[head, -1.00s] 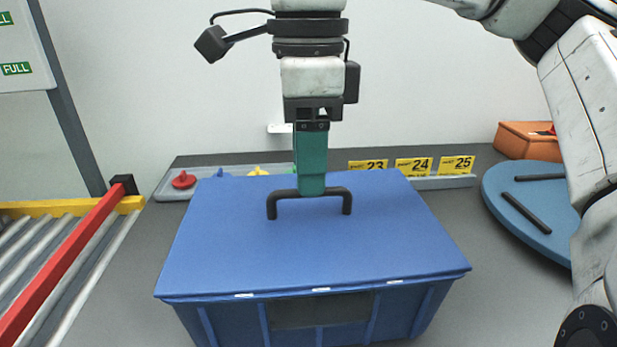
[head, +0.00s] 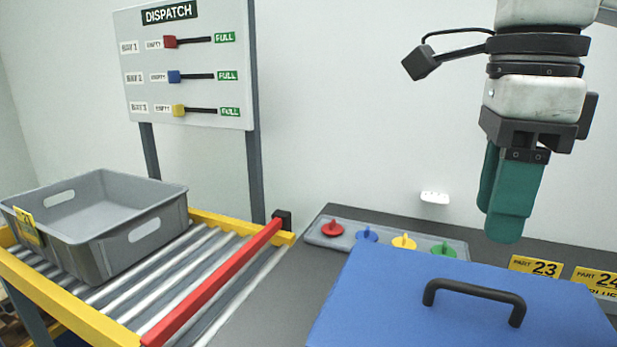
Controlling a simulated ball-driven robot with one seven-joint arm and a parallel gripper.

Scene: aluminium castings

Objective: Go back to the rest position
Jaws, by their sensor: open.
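My gripper (head: 505,200) hangs at the right of the head view, fingers pointing down. Its teal fingers are apart and nothing shows between them. It is above and behind the black handle (head: 474,292) in the picture, clear of it. The handle sits on the blue lid (head: 400,300), which lies at the lower right. The lid's right and front parts run out of the frame, and the bin under it is out of view.
A grey crate (head: 110,253) stands on the roller conveyor (head: 190,290) at left, beside a red bar (head: 215,285). A dispatch board (head: 188,70) stands behind. A grey tray (head: 330,239) with several coloured knobbed pieces lies behind the lid, near yellow part labels (head: 536,266).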

